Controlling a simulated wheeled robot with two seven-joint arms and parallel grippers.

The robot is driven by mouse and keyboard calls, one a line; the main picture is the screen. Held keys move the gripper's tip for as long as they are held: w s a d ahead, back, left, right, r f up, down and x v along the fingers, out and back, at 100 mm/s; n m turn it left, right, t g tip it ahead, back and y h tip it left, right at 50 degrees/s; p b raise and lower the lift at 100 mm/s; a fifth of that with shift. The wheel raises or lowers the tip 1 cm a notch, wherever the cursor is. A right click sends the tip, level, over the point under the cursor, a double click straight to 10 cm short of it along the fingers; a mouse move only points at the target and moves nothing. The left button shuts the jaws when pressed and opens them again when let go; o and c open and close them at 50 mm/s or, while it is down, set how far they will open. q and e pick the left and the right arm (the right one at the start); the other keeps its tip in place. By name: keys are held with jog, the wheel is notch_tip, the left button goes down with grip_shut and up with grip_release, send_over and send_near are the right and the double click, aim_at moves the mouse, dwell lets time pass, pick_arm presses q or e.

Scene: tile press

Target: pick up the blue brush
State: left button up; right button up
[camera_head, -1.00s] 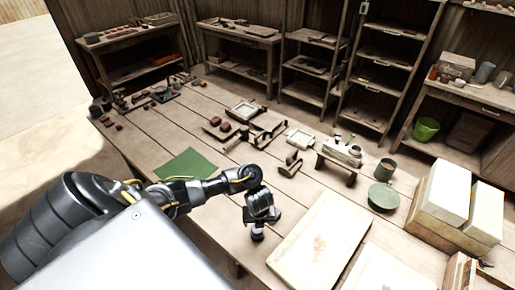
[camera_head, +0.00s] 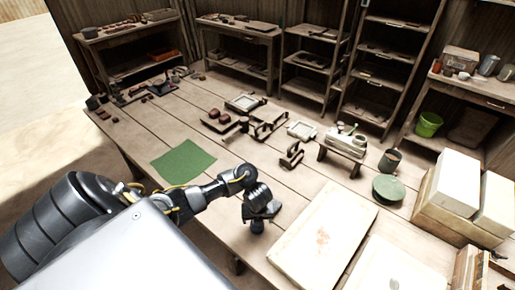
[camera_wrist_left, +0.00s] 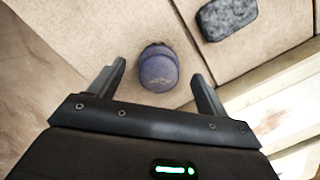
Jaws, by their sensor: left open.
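The blue brush (camera_wrist_left: 158,72) appears in the left wrist view as a rounded purple-blue shape seen from above, between my left gripper's fingers. Its lower part is hard to make out from this angle. In the head view the brush (camera_head: 257,227) is a small dark blue shape just below my left gripper (camera_head: 260,213), near the table's front edge. My left gripper (camera_wrist_left: 160,85) is open, with a gap visible on both sides of the brush. My right gripper is in neither view.
A dark grey block (camera_wrist_left: 227,17) lies near the brush in the wrist view. A pale board (camera_head: 325,238) lies to the right of my gripper. A green mat (camera_head: 183,162) lies to the left on clear planks. White blocks (camera_head: 455,182) stand at the far right.

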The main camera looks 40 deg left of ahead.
pick_arm(q)
jog(key=f, duration=0.2)
jog(key=f+b, duration=0.1)
jog(key=shift+w+a+f, duration=0.2)
jog(key=shift+a, duration=0.1)
jog(key=c, duration=1.1)
jog(key=shift+r, duration=0.2)
